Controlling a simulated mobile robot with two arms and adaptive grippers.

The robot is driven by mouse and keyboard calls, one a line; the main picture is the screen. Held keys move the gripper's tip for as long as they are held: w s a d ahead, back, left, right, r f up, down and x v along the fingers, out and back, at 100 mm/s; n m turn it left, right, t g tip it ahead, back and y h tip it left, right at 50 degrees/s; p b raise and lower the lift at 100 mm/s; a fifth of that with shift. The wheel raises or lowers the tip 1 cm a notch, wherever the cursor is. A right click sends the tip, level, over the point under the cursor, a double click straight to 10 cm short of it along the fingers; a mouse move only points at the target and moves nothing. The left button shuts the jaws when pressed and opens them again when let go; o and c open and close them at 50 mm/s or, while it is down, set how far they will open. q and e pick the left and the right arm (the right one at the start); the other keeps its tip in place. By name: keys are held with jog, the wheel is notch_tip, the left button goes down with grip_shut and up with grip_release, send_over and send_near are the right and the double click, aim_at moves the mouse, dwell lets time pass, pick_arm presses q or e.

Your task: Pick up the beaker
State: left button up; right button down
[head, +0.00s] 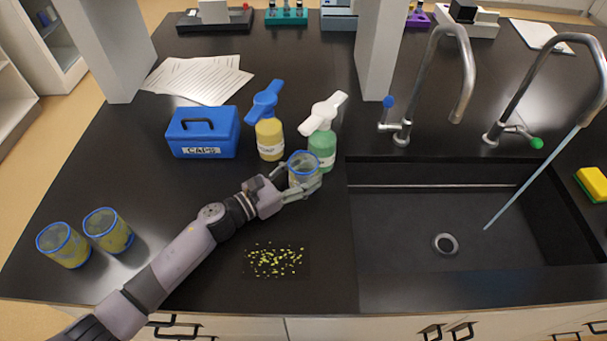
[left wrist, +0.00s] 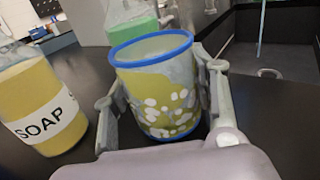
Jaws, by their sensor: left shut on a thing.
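The beaker (head: 303,168) is a clear cup with a blue rim and stands upright on the dark counter, in front of the spray bottles. My left gripper (head: 304,186) reaches it from the left in the head view and is shut on it. In the left wrist view the beaker (left wrist: 156,90) sits between the two fingers of the left gripper (left wrist: 165,105), with yellow-green and white patches showing on its wall. Two similar blue-rimmed beakers, one (head: 64,245) and another (head: 108,231), stand at the left edge. My right gripper is not in view.
A yellow soap bottle (head: 269,138) and a green spray bottle (head: 322,147) stand close behind the beaker. A blue CAPS box (head: 202,134) is to the left. The sink (head: 410,225) with running tap (head: 540,90) lies right. Yellow bits (head: 273,262) lie in front.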

pick_arm(q)
jog(key=shift+s+r, duration=0.1)
jog(key=shift+r, duration=0.1)
jog(key=shift+s+r+b, duration=0.1)
jog(key=shift+r+b, duration=0.1)
jog(key=shift+b, duration=0.1)
notch_tip(320, 180, up, 7)
jog(key=shift+f+p, duration=0.1)
jog(key=shift+p, duration=0.4)
jog(key=s+b, duration=0.2)
jog(key=s, duration=1.7)
jog(key=shift+s+f+b, duration=0.25)
jog(key=shift+s+b, duration=0.05)
jog(key=o, duration=0.6)
jog(key=shift+c, duration=0.2)
jog(key=c, duration=0.6)
